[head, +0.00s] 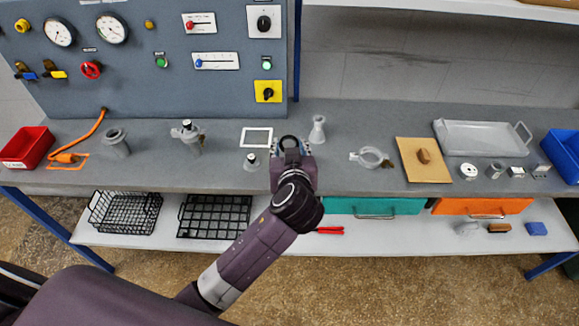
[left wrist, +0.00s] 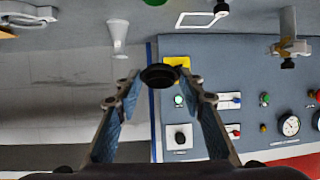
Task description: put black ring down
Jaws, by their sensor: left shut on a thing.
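The black ring (head: 289,142) is held at the tips of my left gripper (head: 290,158), over the grey workbench (head: 225,165). The ring (left wrist: 160,75) also shows in the left wrist view, pinched between the two blue-padded fingertips of my left gripper (left wrist: 163,84). The gripper is shut on it. A white outlined rectangle (head: 257,137) on the bench lies just left of the ring in the head view. I cannot tell the exact height of the ring above the bench. My right gripper is in neither view.
A small dark-topped grey piece (head: 251,162) stands left of the gripper and a pale flask-like piece (head: 318,130) behind right. A clear clamp ring (head: 371,158), brown board (head: 423,160) and grey tray (head: 482,139) lie further right. The control panel (head: 130,80) rises behind.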

